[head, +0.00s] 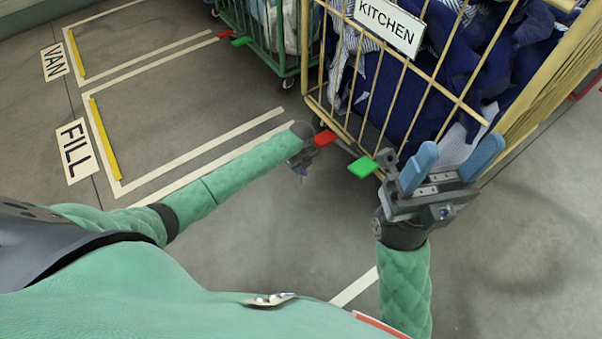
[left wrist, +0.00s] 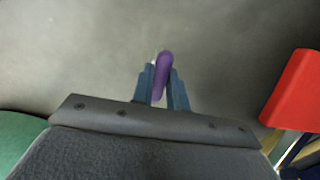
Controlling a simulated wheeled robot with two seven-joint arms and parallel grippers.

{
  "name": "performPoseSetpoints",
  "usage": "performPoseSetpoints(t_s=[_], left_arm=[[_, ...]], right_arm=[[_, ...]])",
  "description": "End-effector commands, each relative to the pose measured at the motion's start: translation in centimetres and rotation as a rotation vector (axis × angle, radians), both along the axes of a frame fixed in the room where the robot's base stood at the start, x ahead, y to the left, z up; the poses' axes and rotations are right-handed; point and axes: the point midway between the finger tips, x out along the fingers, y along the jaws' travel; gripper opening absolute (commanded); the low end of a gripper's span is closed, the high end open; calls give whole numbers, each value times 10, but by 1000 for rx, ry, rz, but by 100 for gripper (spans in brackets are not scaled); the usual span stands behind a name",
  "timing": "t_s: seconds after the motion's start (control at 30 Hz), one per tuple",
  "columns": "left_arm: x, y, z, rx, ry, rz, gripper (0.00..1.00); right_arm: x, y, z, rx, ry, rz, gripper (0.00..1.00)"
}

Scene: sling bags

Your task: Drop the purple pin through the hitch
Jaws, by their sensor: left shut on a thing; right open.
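The purple pin (left wrist: 164,72) is between the two blue fingers of my left gripper (left wrist: 162,85) in the left wrist view. My left gripper is shut on it, above bare floor. In the head view my left gripper (head: 302,161) is small and partly hidden by its own wrist, with a bit of purple below it. It is just left of a red pedal (head: 325,138) at the foot of the KITCHEN cage trolley (head: 430,84). My right gripper (head: 458,150) is open and empty in front of that trolley. I cannot make out the hitch in either view.
The KITCHEN trolley holds dark blue cloth bags (head: 400,95); a green pedal (head: 363,167) sticks out at its front corner. A green trolley (head: 262,35) stands behind. The floor between is clear.

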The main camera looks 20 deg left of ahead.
Motion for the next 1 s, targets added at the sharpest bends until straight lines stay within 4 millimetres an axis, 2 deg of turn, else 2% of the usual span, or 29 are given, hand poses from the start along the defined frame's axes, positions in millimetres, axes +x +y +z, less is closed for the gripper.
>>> performPoseSetpoints(t_s=[0.1, 0.2, 0.6, 0.63, 0.73, 1.0], left_arm=[[-2, 0, -22, 1, 3, 0, 0], [-1, -1, -32, 0, 3, 0, 0], [-1, 0, -35, 1, 1, 0, 0], [-1, 0, -35, 1, 1, 0, 19], [-1, 0, -35, 1, 1, 0, 37], [-1, 0, -35, 1, 1, 0, 37]], right_arm=[[0, 2, -14, -8, 12, -5, 60], [0, 3, -20, -17, 17, -9, 60], [1, 3, -15, -21, 6, -10, 60], [1, 3, -15, -21, 5, -10, 60], [1, 3, -14, -20, 2, -10, 60], [1, 3, -14, -20, 1, -10, 60]])
